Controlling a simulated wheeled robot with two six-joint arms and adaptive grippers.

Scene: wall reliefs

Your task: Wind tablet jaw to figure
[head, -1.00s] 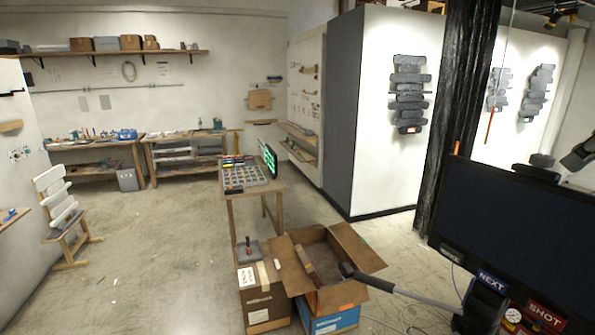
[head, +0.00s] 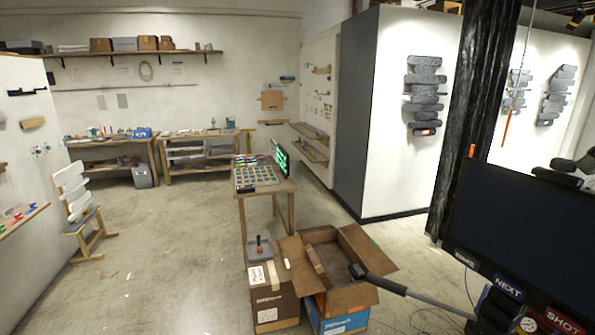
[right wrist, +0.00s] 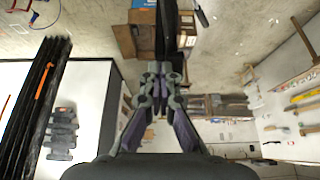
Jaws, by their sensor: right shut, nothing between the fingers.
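A large dark screen (head: 525,225), perhaps the tablet, stands at the right edge of the head view with label plates below it. I cannot make out its jaw. My right gripper (head: 558,177) is a dark shape near the screen's top edge, partly cut off. In the right wrist view my right gripper (right wrist: 161,72) is shut and empty, with a dark upright bar (right wrist: 164,32) beyond it; I cannot tell if they touch. A stacked grey slab relief (head: 424,95), perhaps the figure, hangs on the white wall. My left gripper is out of view.
A black pillar (head: 462,125) stands behind the screen. A small table (head: 283,188) carries a gridded tray. The left floor is mostly clear.

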